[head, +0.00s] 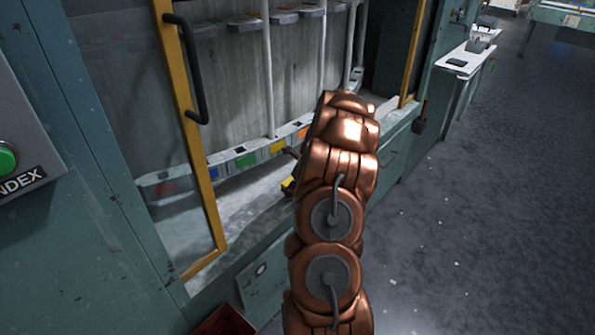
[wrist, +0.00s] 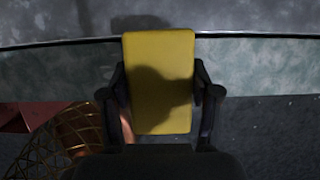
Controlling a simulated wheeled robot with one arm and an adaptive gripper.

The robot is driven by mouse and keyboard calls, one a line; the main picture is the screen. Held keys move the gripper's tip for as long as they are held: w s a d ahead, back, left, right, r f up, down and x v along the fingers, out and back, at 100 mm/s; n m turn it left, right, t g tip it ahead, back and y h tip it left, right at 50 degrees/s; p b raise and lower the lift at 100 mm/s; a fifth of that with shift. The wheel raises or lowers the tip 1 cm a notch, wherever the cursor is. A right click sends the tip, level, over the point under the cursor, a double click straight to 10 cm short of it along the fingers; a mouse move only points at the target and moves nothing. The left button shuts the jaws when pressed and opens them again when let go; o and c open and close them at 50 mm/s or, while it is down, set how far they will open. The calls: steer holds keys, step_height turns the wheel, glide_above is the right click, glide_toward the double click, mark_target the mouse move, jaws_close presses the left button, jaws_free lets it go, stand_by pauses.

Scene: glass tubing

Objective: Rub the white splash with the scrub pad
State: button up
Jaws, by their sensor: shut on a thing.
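The yellow scrub pad (wrist: 160,50) is upright between the two dark fingers of my gripper (wrist: 162,92), which is shut on it. In the wrist view the pad's top end overlaps the grey surface beyond the machine's front edge; I cannot tell whether it touches. In the head view a small yellow bit (head: 288,185), likely the pad, shows left of my copper arm, which hides most of the gripper. I cannot clearly make out the white splash; the machine's floor (head: 240,205) has pale patches.
The opening has yellow frame posts (head: 190,140) with a black handle (head: 190,70) on the left. White glass tubes (head: 267,70) stand inside, above a rail with coloured squares (head: 245,160). A dark red box (head: 225,320) is below. The floor at right (head: 480,220) is open.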

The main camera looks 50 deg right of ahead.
steer(key=shift+r+p, duration=2)
steer(key=shift+r, duration=0.65)
